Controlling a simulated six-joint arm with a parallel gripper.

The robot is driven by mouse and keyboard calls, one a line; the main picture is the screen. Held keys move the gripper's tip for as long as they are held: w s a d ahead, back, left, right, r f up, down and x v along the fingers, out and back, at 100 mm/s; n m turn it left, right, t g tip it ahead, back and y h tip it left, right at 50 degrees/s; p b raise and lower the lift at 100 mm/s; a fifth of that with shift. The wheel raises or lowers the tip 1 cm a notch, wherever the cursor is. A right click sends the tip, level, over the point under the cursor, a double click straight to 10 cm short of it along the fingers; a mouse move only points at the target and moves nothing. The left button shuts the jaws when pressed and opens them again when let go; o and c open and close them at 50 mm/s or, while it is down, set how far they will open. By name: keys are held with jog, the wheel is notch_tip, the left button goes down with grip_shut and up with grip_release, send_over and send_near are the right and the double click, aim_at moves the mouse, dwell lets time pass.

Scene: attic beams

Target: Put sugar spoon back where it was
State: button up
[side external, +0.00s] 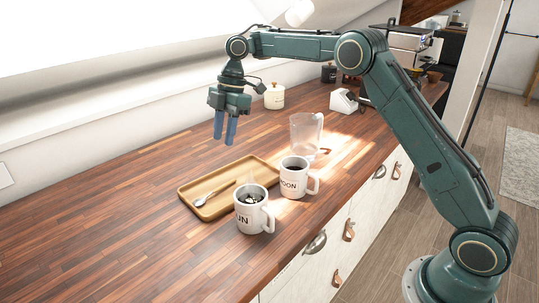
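A small light spoon (201,202), seemingly the sugar spoon, lies on a wooden tray (252,157) on the counter, its handle slanting up to the right. My gripper (224,140) hangs above the counter behind the tray, its two blue fingers pointing down. The fingers are apart, with nothing seen between them, and well clear of the spoon. A white mug ending in "UN" (250,222) stands at the tray's front right, with pale bits on its dark contents. A white mug marked "OON" (292,183) with dark contents stands to its right.
A clear glass vessel (305,132) stands behind the mugs. A white lidded canister (274,97), a dark jar (328,73) and a small white device (343,102) stand farther back. The wooden counter (95,215) is clear on the left.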

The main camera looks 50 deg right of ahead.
jog(key=s+a+r+m+t, duration=0.1)
jog(key=s+r+m+t, duration=0.2)
jog(key=s+r+m, duration=0.85)
jog(key=s+d+f+m+h, duration=0.1)
jog(key=s+d+m, duration=0.1)
jog(key=s, duration=0.7)
jog(key=s+d+f+m+t+h, duration=0.1)
jog(key=s+f+m, duration=0.1)
jog(key=s, duration=0.7)
jog(key=s+d+f+m+t+h, duration=0.1)
jog(key=s+d+f+m, duration=0.1)
jog(key=s, duration=0.7)
jog(key=shift+s+d+f, duration=0.15)
jog(key=shift+d+f, duration=0.05)
jog(key=shift+d, duration=0.1)
